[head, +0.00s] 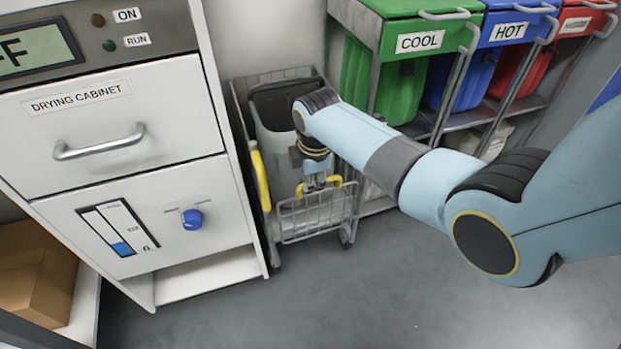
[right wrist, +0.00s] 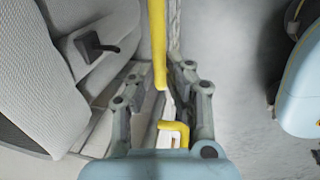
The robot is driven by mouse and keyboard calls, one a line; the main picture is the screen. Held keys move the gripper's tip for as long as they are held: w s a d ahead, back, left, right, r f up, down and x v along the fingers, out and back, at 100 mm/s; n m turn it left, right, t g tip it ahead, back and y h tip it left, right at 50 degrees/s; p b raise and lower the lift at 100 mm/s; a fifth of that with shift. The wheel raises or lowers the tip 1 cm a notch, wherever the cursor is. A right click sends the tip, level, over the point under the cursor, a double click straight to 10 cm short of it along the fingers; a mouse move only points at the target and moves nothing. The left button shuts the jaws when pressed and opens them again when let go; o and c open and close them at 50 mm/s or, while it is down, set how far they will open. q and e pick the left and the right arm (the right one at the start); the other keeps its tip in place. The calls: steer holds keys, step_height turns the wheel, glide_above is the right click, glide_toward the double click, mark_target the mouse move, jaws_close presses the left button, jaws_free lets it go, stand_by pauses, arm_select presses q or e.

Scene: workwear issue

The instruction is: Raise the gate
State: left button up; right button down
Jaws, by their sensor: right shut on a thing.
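The gate is a grey wire panel (head: 318,215) at the front of a wheeled cart. A yellow handle bar (head: 301,189) runs along its top edge. My right gripper (head: 319,184) reaches down from above and is shut on this bar. In the right wrist view the yellow handle bar (right wrist: 158,45) runs down between the fingers of my right gripper (right wrist: 163,95). The fingers hide part of the bar. I cannot tell the gate's exact tilt. My left gripper is not in view.
The drying cabinet (head: 180,130) stands close on the left. Green (head: 385,80), blue and red bins stand on a rack behind right. The floor in front is clear.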

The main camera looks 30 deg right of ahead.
step_height(320, 180, up, 4)
steer(key=p, duration=0.3)
steer(key=shift+f, duration=0.15)
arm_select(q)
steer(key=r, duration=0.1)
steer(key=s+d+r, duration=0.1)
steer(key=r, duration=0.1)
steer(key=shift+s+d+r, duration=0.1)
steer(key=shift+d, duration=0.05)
arm_select(e)
steer(key=shift+w, duration=0.1)
steer(key=c, duration=1.4)
jaws_free()
steer(key=shift+r, duration=0.25)
steer(key=shift+c, duration=0.2)
steer(key=shift+o, duration=0.5)
steer(key=shift+f, duration=0.1)
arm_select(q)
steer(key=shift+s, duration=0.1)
arm_select(e)
step_height(320, 180, up, 12)
steer(key=s, duration=0.2)
steer(key=shift+s+a, duration=0.2)
steer(key=shift+a, duration=0.05)
